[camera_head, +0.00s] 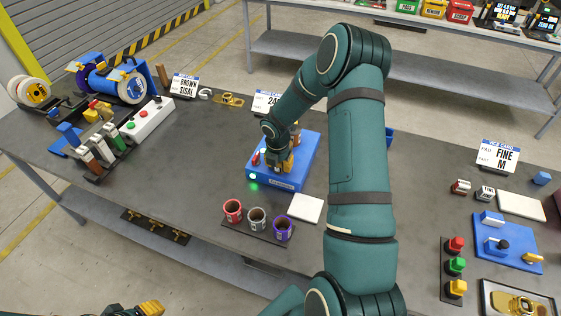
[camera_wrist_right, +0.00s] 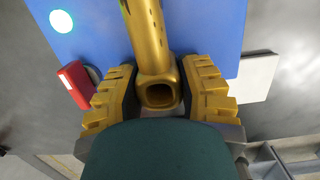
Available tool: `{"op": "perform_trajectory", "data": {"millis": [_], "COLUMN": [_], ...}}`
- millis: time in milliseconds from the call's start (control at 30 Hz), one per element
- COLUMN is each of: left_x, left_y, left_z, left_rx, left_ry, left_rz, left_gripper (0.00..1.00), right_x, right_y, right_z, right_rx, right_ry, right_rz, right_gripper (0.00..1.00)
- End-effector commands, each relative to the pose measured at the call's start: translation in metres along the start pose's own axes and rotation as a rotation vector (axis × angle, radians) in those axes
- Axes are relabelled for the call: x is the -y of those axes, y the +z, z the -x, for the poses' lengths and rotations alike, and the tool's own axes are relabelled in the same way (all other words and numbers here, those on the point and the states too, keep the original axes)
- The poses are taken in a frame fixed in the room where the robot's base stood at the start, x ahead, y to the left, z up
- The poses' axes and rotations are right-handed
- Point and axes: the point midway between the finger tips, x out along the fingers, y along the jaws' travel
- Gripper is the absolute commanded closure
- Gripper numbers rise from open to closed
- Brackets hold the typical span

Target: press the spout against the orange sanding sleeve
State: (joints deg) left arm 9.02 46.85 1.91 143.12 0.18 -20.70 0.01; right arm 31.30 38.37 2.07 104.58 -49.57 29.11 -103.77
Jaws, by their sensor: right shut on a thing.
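My right gripper (camera_head: 279,160) is low over a blue machine base (camera_head: 309,150). In the right wrist view its yellow ribbed fingers (camera_wrist_right: 159,100) are shut on the brass spout (camera_wrist_right: 147,35), with its square open end facing the camera. The spout's far part runs out of the top of that view. I cannot make out the orange sanding sleeve for certain; my gripper and arm cover much of the base. Whether the spout touches a sleeve is hidden. My left gripper (camera_head: 150,308) shows only in part at the bottom edge.
A green light (camera_wrist_right: 61,21) glows on the base, with a red part (camera_wrist_right: 75,85) beside my fingers. A white pad (camera_head: 307,209) and cups of red, grey and purple (camera_head: 257,218) stand in front. Bare table lies left of the base.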

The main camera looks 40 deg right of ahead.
Motion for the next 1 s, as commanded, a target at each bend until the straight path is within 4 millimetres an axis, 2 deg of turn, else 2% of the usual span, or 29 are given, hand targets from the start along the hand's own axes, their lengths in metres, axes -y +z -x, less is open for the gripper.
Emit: {"op": "perform_trajectory", "data": {"millis": [933, 967, 1000], "left_x": [0.0000, 0.0000, -0.0001], "left_y": [0.0000, 0.0000, 0.0000], "left_z": [0.0001, 0.0001, 0.0001], "left_rx": [0.000, 0.000, 0.000], "left_ry": [0.000, 0.000, 0.000], "left_rz": [0.000, 0.000, 0.000], "left_gripper": [0.59, 0.59, 0.59], "right_x": [0.0004, 0.0004, 0.0004], "right_y": [0.0036, 0.0036, 0.0033], "right_z": [0.0013, 0.0012, 0.0012], "right_rx": [0.007, 0.007, 0.006], "right_ry": [0.002, 0.002, 0.002], "right_rz": [-0.003, -0.003, -0.003], "right_gripper": [1.00, 0.71, 0.85]}}
